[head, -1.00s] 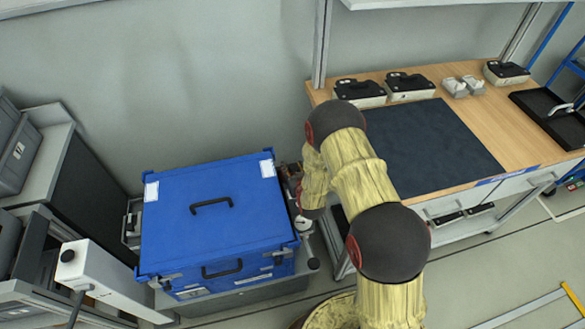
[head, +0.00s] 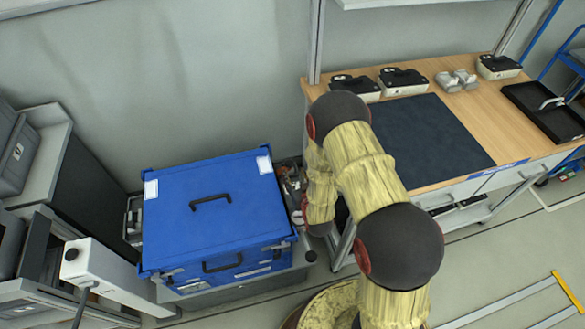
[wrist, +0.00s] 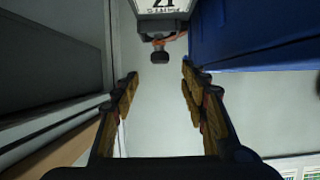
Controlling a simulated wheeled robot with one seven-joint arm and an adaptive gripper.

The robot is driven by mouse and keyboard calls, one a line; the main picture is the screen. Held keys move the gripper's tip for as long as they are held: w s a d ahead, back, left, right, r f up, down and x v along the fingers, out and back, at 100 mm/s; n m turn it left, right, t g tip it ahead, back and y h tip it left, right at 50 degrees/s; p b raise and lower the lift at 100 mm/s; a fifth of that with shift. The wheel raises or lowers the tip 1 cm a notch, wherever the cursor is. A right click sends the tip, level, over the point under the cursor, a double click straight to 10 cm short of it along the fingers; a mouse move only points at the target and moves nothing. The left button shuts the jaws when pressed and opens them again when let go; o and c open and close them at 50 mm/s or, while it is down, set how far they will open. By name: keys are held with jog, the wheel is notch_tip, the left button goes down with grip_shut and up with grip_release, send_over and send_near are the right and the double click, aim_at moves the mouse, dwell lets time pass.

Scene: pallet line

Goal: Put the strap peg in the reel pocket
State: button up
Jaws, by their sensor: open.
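My gripper (wrist: 160,95) is open and empty in the wrist view, its two fingers apart over grey floor. Ahead of it, at the top of that view, is a dark fitting with a black knob (wrist: 160,57) and a white numbered label (wrist: 158,5). The knob is beyond the fingertips and apart from them. I cannot tell whether this fitting is the strap peg or part of the reel pocket; neither can be identified surely. In the head view my arm hides most of the gripper, beside the blue case's right side.
A large blue case (head: 235,230) stands left of my arm; its blue side (wrist: 255,30) is close right of the gripper in the wrist view. A wooden-topped workbench (head: 455,115) with a dark mat (head: 430,145) is at right. Grey shelving (head: 45,150) stands at far left.

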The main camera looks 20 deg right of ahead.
jog(key=s+r+g, duration=0.3)
jog(key=r+g, duration=0.1)
jog(key=r, duration=2.2)
jog(key=s+r+g, duration=0.1)
jog(key=s+r, duration=0.3)
jog(key=s, duration=0.5)
jog(key=s+r+g, duration=0.1)
jog(key=s+r, duration=0.4)
jog(key=s, duration=0.4)
jog(key=s+r+g, duration=0.2)
jog(key=s+r, duration=0.2)
jog(key=s, duration=0.6)
jog(key=shift+r, duration=0.3)
